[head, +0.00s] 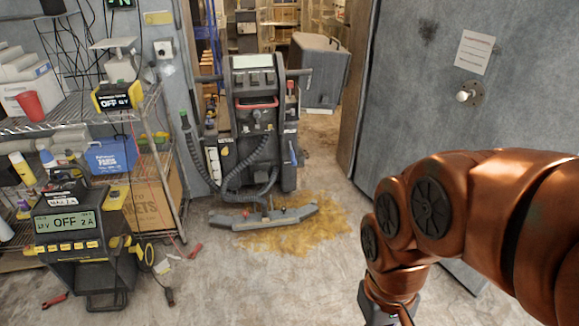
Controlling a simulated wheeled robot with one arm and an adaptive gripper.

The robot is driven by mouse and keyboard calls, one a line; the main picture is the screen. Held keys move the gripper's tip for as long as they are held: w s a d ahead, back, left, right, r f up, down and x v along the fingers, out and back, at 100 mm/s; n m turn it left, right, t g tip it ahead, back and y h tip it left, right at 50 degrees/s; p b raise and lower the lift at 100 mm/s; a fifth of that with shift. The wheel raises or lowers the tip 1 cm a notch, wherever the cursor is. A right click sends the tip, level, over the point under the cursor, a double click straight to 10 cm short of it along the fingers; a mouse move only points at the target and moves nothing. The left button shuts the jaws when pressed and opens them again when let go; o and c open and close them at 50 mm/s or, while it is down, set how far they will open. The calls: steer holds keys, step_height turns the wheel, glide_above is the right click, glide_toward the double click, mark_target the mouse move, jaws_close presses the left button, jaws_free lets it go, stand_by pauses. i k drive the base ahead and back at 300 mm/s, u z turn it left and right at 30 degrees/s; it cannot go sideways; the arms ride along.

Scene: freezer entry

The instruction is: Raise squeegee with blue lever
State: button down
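The floor scrubber (258,120) stands upright in the doorway, a dark machine with a control panel on top. Its squeegee (265,217) is a curved grey bar at the machine's foot, low at the floor over a yellow-brown stain. A small blue lever (293,153) shows on the machine's lower right side. A red-tipped handle is higher on the same side. My copper arm reaches in from the right and bends down at the lower right, well apart from the machine. My gripper's fingers are below the picture's bottom edge.
A wire shelf (75,125) with boxes and bottles stands at the left. A yellow-black charger unit (80,240) marked OFF is on the floor before it, with loose cables. A large grey door (455,110) is at the right. The middle floor is clear.

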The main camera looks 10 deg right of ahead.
mark_target(294, 162)
steer(key=z, duration=0.4)
steer(key=i, duration=1.75)
steer(key=u, duration=1.05)
steer(key=i, duration=0.9)
steer(key=u, duration=0.95)
